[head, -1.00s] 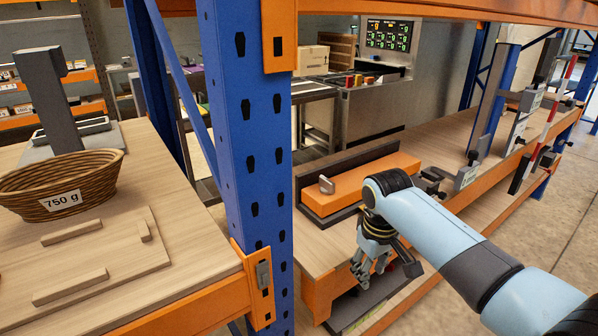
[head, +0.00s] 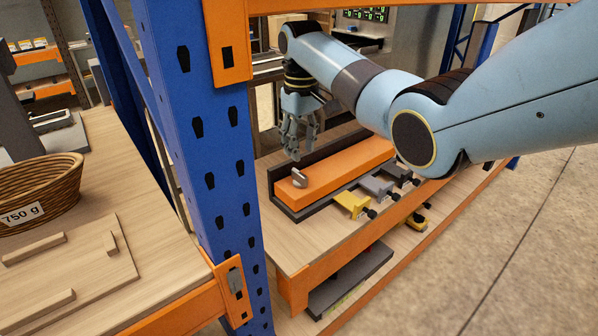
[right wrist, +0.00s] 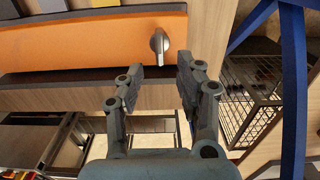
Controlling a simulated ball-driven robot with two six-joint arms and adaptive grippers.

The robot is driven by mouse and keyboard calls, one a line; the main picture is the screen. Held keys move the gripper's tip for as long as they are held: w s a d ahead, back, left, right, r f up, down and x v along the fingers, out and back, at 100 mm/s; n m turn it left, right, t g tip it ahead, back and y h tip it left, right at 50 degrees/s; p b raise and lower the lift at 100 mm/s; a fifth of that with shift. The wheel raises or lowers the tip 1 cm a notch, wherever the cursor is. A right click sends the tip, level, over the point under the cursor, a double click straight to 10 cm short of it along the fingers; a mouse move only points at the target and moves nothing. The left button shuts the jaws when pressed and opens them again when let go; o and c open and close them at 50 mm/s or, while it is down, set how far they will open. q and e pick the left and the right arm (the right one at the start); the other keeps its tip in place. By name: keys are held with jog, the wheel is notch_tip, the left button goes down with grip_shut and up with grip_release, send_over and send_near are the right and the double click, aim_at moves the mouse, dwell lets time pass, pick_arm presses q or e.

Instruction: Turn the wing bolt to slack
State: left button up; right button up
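The wing bolt (head: 299,178) is a small grey metal wing near the left end of an orange bar (head: 345,172) on the shelf. In the right wrist view the wing bolt (right wrist: 159,42) stands out from the orange bar (right wrist: 95,40), beyond the fingertips and about between them. My right gripper (head: 298,152) is open and empty, pointing down above the wing bolt with a gap. Its two spread fingers (right wrist: 157,72) also show in the right wrist view. My left gripper is not in view.
A yellow clamp (head: 352,204) and a grey clamp (head: 378,186) sit along the bar's front side. A dark back wall (head: 320,147) stands behind the bar. A blue upright (head: 212,140) rises left of it. On the left table are a basket (head: 45,190) and a wooden board (head: 85,265).

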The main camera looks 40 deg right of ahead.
aim_at(301, 174)
notch_tip(301, 174, down, 8)
jog(key=shift+f+b, duration=0.15)
jog(key=shift+b, duration=0.2)
jog(key=shift+c, duration=0.4)
grip_shut()
